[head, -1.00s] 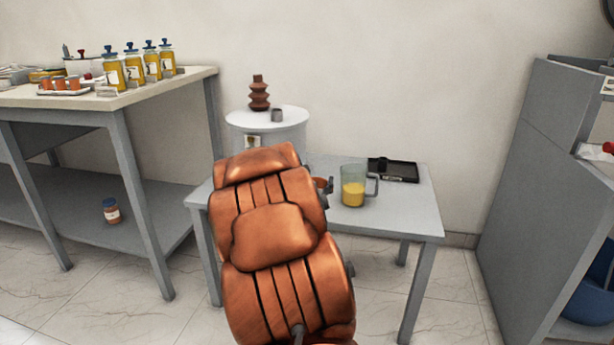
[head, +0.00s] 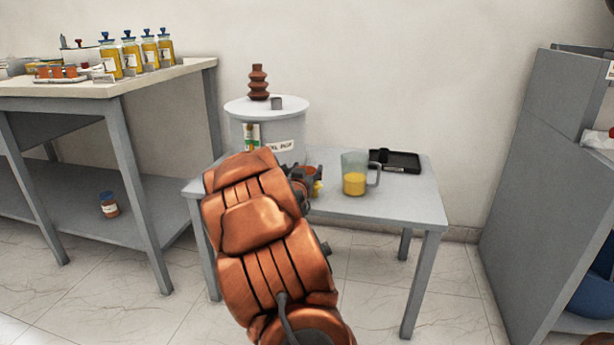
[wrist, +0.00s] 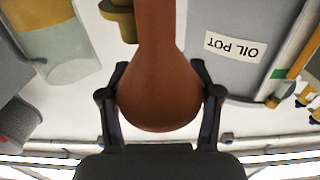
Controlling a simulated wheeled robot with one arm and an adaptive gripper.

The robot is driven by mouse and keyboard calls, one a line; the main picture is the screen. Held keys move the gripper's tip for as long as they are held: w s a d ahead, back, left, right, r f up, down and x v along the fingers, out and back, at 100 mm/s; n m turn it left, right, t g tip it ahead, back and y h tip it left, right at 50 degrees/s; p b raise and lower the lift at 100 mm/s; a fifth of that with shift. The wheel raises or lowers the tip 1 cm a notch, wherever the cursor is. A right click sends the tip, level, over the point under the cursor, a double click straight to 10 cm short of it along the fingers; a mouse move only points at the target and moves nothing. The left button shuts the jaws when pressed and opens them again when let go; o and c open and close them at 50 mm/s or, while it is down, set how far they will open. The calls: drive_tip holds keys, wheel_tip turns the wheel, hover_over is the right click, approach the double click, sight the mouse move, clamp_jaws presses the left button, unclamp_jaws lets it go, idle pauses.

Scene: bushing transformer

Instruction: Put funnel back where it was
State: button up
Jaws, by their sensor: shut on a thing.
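My gripper (wrist: 158,88) is shut on a brown funnel (wrist: 157,105), with one dark finger on each side of it in the wrist view. In the head view my gripper (head: 303,184) is at the left part of the small grey table (head: 390,206). Only a small piece of the funnel (head: 310,171) shows there, and my arm hides much of that area. The funnel is in front of the grey oil pot (head: 285,130), whose label reads upside down in the wrist view. I cannot tell whether the funnel touches the table.
A glass jug with yellow oil (head: 355,178) stands close to the right of my gripper. A black tray (head: 396,161) lies behind it. A yellow fitting (wrist: 118,16) is near the funnel.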

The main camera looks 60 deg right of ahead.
drive_tip(key=shift+f, duration=0.15)
drive_tip(key=o, duration=1)
drive_tip(key=shift+c, duration=0.2)
drive_tip(key=shift+s+a+r+p, duration=0.2)
drive_tip(key=shift+a+p, duration=0.1)
drive_tip(key=shift+a, duration=0.2)
drive_tip(key=b+v, duration=0.2)
drive_tip(key=v, duration=0.9)
